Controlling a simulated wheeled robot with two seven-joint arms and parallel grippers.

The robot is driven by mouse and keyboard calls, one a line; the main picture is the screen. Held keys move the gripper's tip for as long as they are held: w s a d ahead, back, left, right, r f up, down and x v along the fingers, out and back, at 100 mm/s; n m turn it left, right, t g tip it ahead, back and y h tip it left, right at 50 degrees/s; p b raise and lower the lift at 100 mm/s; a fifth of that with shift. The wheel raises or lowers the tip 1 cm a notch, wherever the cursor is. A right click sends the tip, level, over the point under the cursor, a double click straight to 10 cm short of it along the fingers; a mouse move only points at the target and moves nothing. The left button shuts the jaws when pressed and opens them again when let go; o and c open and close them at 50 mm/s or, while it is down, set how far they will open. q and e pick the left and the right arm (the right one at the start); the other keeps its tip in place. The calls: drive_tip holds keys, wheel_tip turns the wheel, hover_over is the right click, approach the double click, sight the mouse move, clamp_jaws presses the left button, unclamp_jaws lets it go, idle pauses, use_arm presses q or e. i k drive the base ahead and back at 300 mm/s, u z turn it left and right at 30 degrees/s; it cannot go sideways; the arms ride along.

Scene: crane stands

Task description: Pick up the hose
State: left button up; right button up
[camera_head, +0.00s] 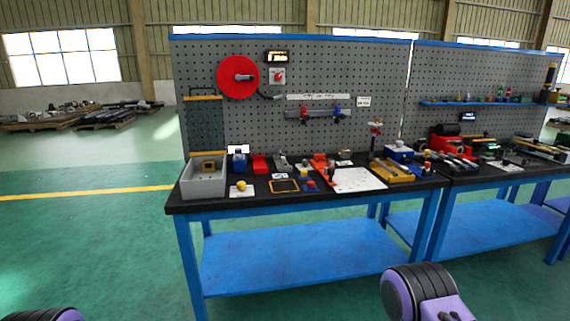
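A round red reel (232,88) hangs on the upper left of the grey pegboard, with a grey piece at its centre. A short dark curved piece (270,96) shows just right of the reel's lower edge; it may be the hose, but it is too small to tell for sure. Neither of my grippers is in view. Only purple and black parts of my arms show at the bottom left and bottom right, well in front of the bench and far from the reel.
A blue-legged workbench with a black top (215,203) stands below the pegboard (385,75). A grey bin (204,185), a white sheet (357,180) and several small tools crowd its top. A second bench joins on the right. Green floor lies open at the left.

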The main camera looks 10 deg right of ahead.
sight(283, 159)
drive_tip(key=z, duration=0.55)
drive_tip(key=i, duration=1.4)
drive_tip(key=u, duration=0.5)
